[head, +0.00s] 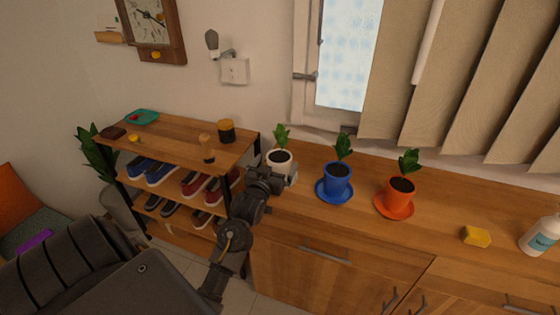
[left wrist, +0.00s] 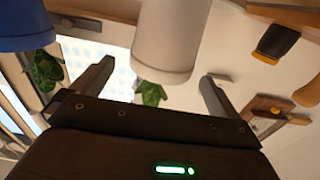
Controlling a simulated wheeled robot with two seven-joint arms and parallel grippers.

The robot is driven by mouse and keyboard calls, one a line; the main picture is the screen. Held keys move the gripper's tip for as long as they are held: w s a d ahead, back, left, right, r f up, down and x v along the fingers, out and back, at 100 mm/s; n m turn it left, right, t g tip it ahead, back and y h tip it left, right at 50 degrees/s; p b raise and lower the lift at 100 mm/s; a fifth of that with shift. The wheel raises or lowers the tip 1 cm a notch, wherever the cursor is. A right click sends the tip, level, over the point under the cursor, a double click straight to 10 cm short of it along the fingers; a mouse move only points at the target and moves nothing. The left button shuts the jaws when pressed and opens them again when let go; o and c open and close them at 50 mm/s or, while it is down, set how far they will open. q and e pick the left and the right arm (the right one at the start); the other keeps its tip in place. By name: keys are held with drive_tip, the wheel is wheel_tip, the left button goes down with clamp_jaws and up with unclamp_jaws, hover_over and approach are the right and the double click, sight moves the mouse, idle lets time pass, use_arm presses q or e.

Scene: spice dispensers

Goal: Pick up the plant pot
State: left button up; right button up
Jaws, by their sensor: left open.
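Three potted plants stand on the wooden counter: a white pot (head: 280,161) at its left end, a blue pot (head: 338,177) on a blue saucer, and an orange pot (head: 401,190) on an orange saucer. My left gripper (head: 276,177) is at the white pot's near side and covers its lower part in the head view. In the left wrist view, the open fingers (left wrist: 155,85) are on either side of the white pot (left wrist: 168,42), with a gap at each side. The blue pot (left wrist: 27,25) shows beyond one finger. My right gripper is not in view.
A shoe shelf (head: 180,155) stands left of the counter, with a dark jar (head: 226,131) and a wooden item (head: 207,148) on top. A yellow sponge (head: 476,236) and a white bottle (head: 541,235) are at the right. The counter's front middle is clear.

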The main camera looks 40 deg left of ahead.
sight(280, 152)
use_arm(q)
drive_tip(key=x, duration=0.2)
drive_tip(key=shift+w+a+f, duration=0.1)
drive_tip(key=shift+w+a, duration=0.05)
drive_tip(key=shift+w, duration=0.15)
drive_tip(key=c, duration=1.3)
drive_tip(key=shift+c, duration=0.5)
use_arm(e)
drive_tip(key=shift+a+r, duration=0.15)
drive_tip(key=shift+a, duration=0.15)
use_arm(q)
drive_tip(key=shift+r, duration=0.2)
